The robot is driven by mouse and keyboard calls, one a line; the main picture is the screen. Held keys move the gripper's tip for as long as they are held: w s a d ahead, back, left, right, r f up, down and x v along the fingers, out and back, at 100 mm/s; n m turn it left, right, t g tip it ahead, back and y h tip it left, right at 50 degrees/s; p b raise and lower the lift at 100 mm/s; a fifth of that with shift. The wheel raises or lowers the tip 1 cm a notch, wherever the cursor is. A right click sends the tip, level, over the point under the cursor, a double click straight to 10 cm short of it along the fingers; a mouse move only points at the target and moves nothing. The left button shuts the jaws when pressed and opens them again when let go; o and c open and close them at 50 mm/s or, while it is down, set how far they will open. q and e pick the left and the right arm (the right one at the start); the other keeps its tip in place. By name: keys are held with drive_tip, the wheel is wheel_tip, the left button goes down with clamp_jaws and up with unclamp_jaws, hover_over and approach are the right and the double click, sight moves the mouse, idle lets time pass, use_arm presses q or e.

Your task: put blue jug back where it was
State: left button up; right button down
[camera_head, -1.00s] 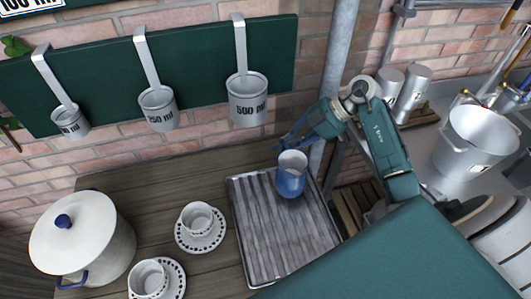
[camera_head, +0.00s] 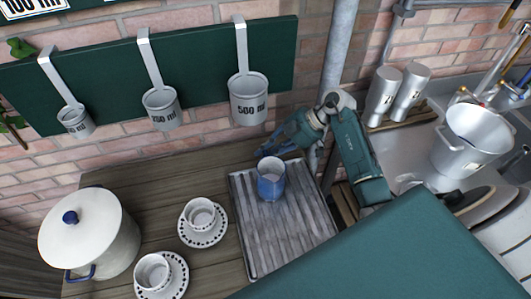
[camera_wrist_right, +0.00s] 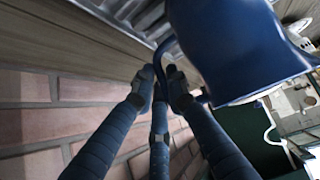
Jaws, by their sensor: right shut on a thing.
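The blue jug (camera_head: 270,187), with a pale inside, is upright at the back part of the ribbed metal tray (camera_head: 255,255). I cannot tell whether its base touches the tray. My right gripper (camera_head: 268,150) is behind the jug, against the brick wall side. In the right wrist view the jug (camera_wrist_right: 235,45) fills the upper right, and the gripper (camera_wrist_right: 160,82) is shut on its blue handle. The tray's ribbed surface (camera_wrist_right: 130,12) shows beside the jug there. My left gripper is not in view.
Two white cups on dotted saucers (camera_head: 218,236) stand left of the tray, with a lidded white pot (camera_head: 112,245) farther left. Measuring cups, one marked 500 ml (camera_head: 249,108), hang above. The tray's front is bare.

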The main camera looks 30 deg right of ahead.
drive_tip(key=c, duration=1.7)
unclamp_jaws()
drive_tip(key=shift+f, duration=0.1)
drive_tip(key=shift+c, duration=0.2)
drive_tip(key=shift+s+d+r, duration=0.1)
drive_tip(key=shift+d+r, duration=0.2)
drive_tip(key=shift+r, duration=0.05)
drive_tip(key=b+v, duration=0.2)
drive_tip(key=v, duration=0.9)
drive_tip(key=shift+r, duration=0.2)
